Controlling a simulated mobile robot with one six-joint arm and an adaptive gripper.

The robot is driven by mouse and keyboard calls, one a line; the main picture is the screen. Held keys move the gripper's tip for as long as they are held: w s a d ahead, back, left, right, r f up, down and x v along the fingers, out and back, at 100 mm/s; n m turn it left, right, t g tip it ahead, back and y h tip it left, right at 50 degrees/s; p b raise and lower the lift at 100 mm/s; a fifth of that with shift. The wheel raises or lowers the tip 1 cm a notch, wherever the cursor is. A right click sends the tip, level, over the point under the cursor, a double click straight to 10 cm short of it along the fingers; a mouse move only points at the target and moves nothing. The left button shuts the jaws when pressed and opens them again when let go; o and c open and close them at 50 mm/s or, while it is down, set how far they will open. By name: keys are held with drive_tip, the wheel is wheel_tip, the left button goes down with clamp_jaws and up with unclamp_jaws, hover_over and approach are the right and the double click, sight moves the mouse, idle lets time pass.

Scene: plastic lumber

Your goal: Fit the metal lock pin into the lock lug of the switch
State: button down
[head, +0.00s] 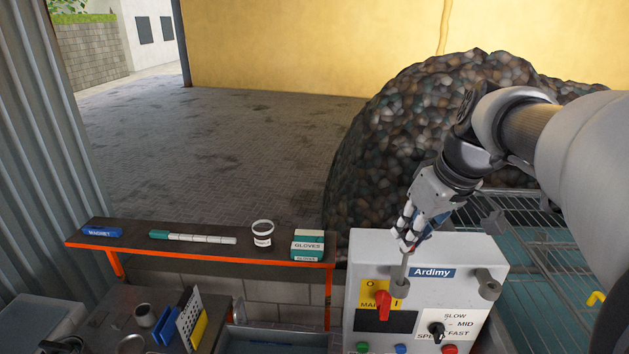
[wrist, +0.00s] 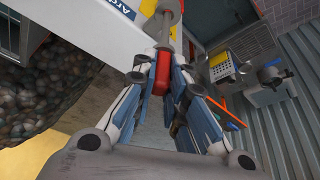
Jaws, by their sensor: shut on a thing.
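The metal lock pin (head: 404,268) is a thin grey rod below my gripper (head: 406,238) in the head view. My gripper is shut on its red grip (wrist: 162,72), which shows between the fingers in the wrist view. The pin points down at the upper left of the white control box (head: 470,262). The red main switch (head: 383,304) sits on a yellow plate just left of and below the pin. A grey fitting lies around the pin's lower end; I cannot tell whether the tip is inside the lock lug.
A grey post (head: 488,287) stands out at the box's right. A black speed knob (head: 436,331) and coloured buttons are lower down. A shelf (head: 200,247) at left holds a gloves box (head: 307,245), a white tub (head: 262,234) and a blue magnet (head: 102,232). A wire rack (head: 560,260) is at right.

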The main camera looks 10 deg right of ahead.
drive_tip(key=shift+f+b, duration=3.25)
drive_tip(key=shift+f, duration=0.75)
drive_tip(key=c, duration=1.5)
unclamp_jaws()
drive_tip(key=shift+c, duration=0.2)
drive_tip(key=v, duration=1.2)
